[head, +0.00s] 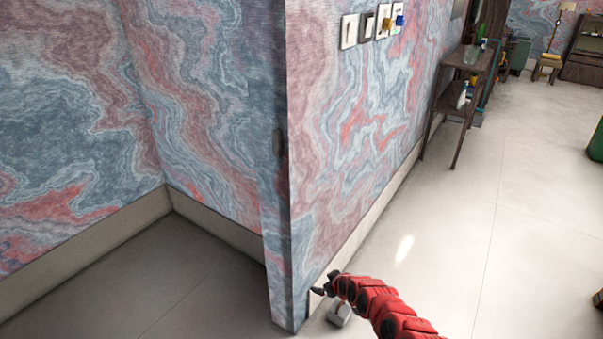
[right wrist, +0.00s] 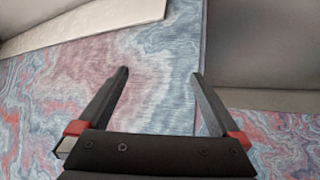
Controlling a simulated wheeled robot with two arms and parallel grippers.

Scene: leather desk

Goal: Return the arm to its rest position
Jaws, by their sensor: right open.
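My right arm (head: 375,305), red and black, reaches in from the bottom of the head view. Its gripper (head: 318,291) is close to the lower edge of the wall corner. In the right wrist view the right gripper (right wrist: 160,75) has its two dark fingers spread wide apart with nothing between them. The patterned wall fills the space beyond the fingers. I cannot tell whether the gripper touches the wall. My left gripper is not in view.
The marbled wall (head: 350,170) juts out as a corner left of my right arm. Small switch-like panels (head: 349,31) hang high on it. A dark side table (head: 467,75) stands along the wall farther back. A grey object (head: 340,315) is below the gripper.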

